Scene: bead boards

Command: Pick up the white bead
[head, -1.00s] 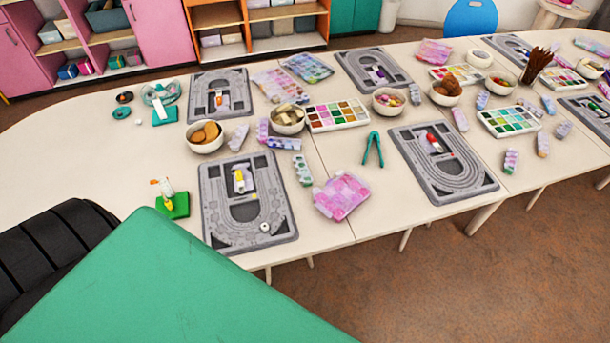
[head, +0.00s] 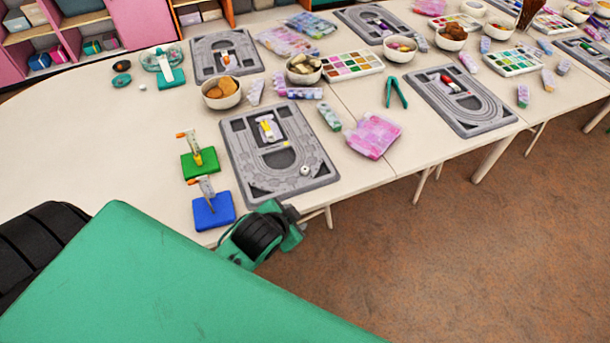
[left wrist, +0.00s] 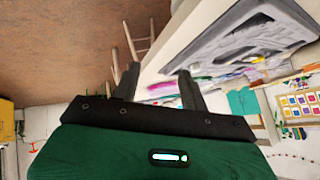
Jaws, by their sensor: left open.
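A small white bead (head: 305,170) lies on the near right corner of the nearest grey bead board (head: 262,186). My left arm's green and black end is at the table's front edge, just below that board, in the head view; its fingers are not clear there. In the left wrist view my left gripper (left wrist: 157,82) is open, with nothing between its fingers. That view shows a grey board (left wrist: 222,48) beyond and right of the fingers; I cannot make out the bead on it. My right gripper is not in view.
Green (head: 199,163) and blue (head: 213,211) blocks with small upright fixtures stand left of the board. A pink patterned pouch (head: 374,135) and a bead strip (head: 329,116) lie right of it. A bowl (head: 221,93) stands behind.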

